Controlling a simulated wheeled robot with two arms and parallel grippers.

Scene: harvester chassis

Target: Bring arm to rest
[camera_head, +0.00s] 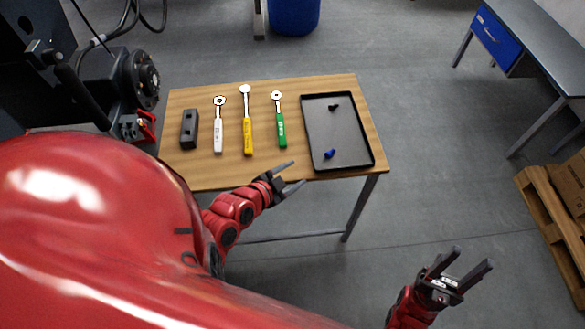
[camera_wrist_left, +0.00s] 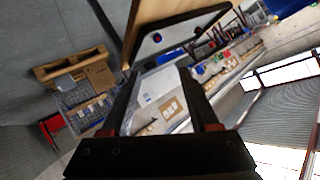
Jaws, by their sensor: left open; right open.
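My left gripper (camera_head: 287,179) is open and empty in the head view, at the front edge of the wooden table (camera_head: 228,173), just below the black tray. Its two dark fingers also show in the left wrist view (camera_wrist_left: 155,100), with nothing between them. My right gripper (camera_head: 464,263) is open and empty over the floor at the lower right, well apart from the table. Part of my left arm is hidden behind my red body.
The table holds a black block (camera_head: 190,129), white (camera_head: 219,135), yellow (camera_head: 248,135) and green (camera_head: 282,131) handled tools, and a black tray (camera_head: 345,128) with a blue piece (camera_head: 330,153) and a dark piece (camera_head: 335,107). Dark machinery stands left.

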